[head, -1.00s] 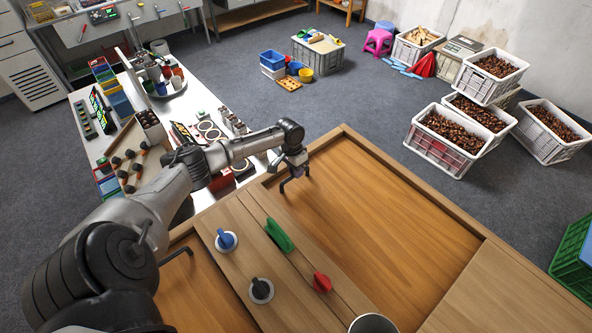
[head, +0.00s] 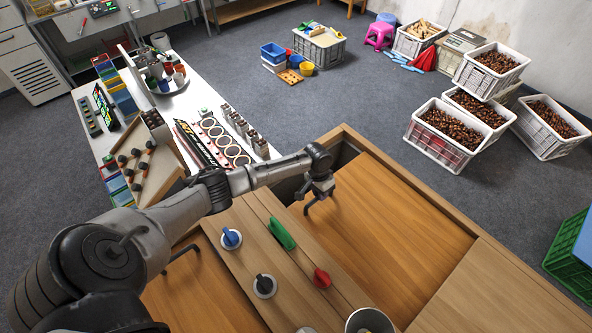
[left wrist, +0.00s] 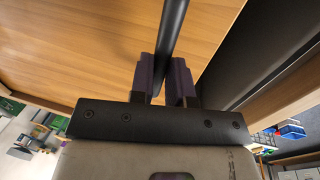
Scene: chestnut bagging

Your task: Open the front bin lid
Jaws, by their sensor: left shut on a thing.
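The wooden bin lid (head: 395,220) is a flat panel set in the counter's frame. It stands partly slid to the right, with a dark gap (head: 288,188) along its left edge. My left gripper (head: 318,192) is shut on the lid's black bar handle (head: 309,207). In the left wrist view the two fingers (left wrist: 167,82) sit on either side of the handle (left wrist: 173,30), and the dark gap (left wrist: 262,45) shows beside the lid (left wrist: 70,45). The bin's contents are not visible. My right gripper is not in view.
Chestnut crates (head: 440,140) stand on the floor beyond.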

